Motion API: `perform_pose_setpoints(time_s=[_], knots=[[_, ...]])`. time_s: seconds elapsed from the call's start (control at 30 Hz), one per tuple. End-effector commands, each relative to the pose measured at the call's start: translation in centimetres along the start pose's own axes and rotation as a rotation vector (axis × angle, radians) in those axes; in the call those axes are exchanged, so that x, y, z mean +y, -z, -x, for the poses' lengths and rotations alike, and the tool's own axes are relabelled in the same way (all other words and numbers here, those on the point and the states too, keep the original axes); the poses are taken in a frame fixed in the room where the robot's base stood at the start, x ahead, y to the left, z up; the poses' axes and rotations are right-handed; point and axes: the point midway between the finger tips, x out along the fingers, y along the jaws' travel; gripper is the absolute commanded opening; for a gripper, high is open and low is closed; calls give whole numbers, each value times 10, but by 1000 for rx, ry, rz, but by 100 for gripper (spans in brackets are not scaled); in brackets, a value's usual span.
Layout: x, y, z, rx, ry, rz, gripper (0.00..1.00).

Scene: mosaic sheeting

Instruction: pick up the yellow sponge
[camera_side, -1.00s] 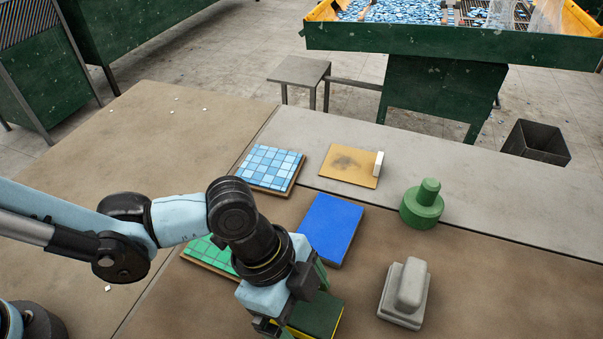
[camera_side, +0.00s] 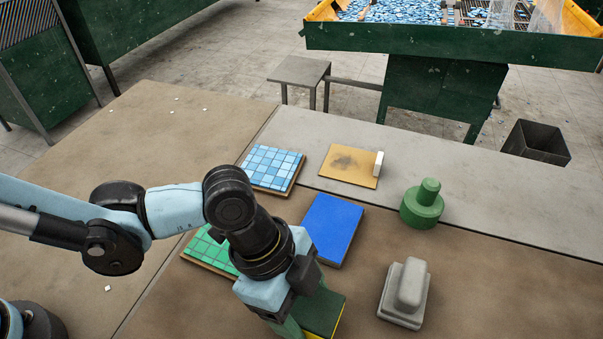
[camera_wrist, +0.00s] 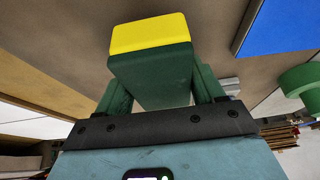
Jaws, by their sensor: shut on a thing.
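The yellow sponge has a dark green layer on one face. In the side view the sponge (camera_side: 324,312) sits at the bottom edge of the picture with its green face up, partly covered by my gripper (camera_side: 304,312). In the wrist view the sponge (camera_wrist: 148,36) shows a yellow end and a broad dark green face. It lies between the two green fingers of my gripper (camera_wrist: 160,80), which are shut on its sides. I cannot tell how far the sponge is from the table.
A blue slab (camera_side: 331,229) lies just beyond the sponge. A grey block with a handle (camera_side: 404,294) and a green knobbed piece (camera_side: 423,205) stand to the right. A green tiled board (camera_side: 208,251), a blue tiled board (camera_side: 270,168) and a tan board (camera_side: 346,164) lie nearby.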

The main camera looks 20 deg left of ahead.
Motion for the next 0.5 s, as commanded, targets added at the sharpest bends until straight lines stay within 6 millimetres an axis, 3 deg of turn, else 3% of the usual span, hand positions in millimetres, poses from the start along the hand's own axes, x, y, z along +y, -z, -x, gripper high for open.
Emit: perform_pose_setpoints(time_s=[0.5], knots=[[0, 30, 72, -1, 0, 1, 38]])
